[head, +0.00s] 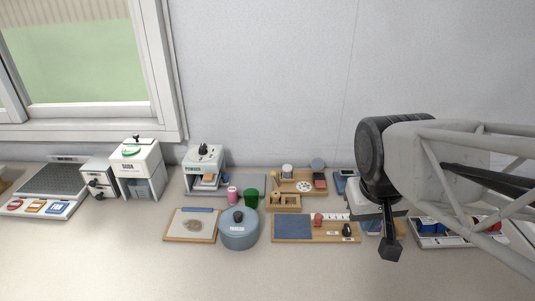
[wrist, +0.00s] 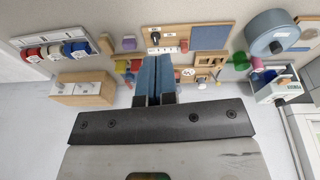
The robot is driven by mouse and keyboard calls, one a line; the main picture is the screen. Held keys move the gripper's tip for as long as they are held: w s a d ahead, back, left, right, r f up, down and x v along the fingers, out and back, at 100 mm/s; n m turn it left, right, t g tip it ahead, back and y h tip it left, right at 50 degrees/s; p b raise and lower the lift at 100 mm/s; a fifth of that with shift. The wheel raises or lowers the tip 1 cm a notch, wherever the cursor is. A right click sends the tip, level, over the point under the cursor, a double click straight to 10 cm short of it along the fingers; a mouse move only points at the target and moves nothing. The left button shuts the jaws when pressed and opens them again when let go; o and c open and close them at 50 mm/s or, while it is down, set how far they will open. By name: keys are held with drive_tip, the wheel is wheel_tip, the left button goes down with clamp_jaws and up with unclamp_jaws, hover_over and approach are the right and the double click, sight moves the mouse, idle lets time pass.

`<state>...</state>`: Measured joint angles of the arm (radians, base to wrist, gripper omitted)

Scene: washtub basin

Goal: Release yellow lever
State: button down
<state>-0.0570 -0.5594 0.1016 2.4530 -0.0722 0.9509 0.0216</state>
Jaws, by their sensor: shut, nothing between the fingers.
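A small upright yellow piece (head: 274,176), which looks like the yellow lever, stands at the left end of a wooden board at the back of the counter. A yellowish piece also shows right of the fingers in the wrist view (wrist: 217,74), but it is too small to identify surely. My gripper (head: 390,252) hangs in the air at the right of the head view, well to the right of the yellow piece. In the wrist view its two blue fingers (wrist: 156,62) are together and hold nothing. They hide part of the counter behind them.
A blue-grey lidded pot (head: 239,231), a green cup (head: 251,198) and a pink can (head: 232,194) stand mid-counter. A wooden board with a blue mat (head: 292,227) lies in front. White machines (head: 139,170) stand at left. A tray with spools (wrist: 55,50) is at right. The front counter is clear.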

drive_tip(key=w+a+f+n+h, duration=0.2)
drive_tip(key=w+a+f+n, duration=0.1)
drive_tip(key=w+a, duration=1)
drive_tip(key=w+a+f+n+h, duration=0.1)
drive_tip(key=w+a+f+n, duration=0.3)
drive_tip(key=w+a, duration=1)
drive_tip(key=shift+w+n+h, duration=0.4)
drive_tip(key=shift+w+n, duration=0.1)
drive_tip(key=shift+w, duration=0.3)
drive_tip(key=shift+f, duration=0.15)
drive_tip(key=x, duration=1)
drive_tip(key=shift+w+d+r, duration=0.25)
drive_tip(key=shift+w+d, duration=0.35)
drive_tip(key=shift+d, duration=0.2)
drive_tip(key=shift+w+d+r, duration=0.1)
drive_tip(key=shift+w+d, duration=0.45)
drive_tip(key=shift+d, duration=0.25)
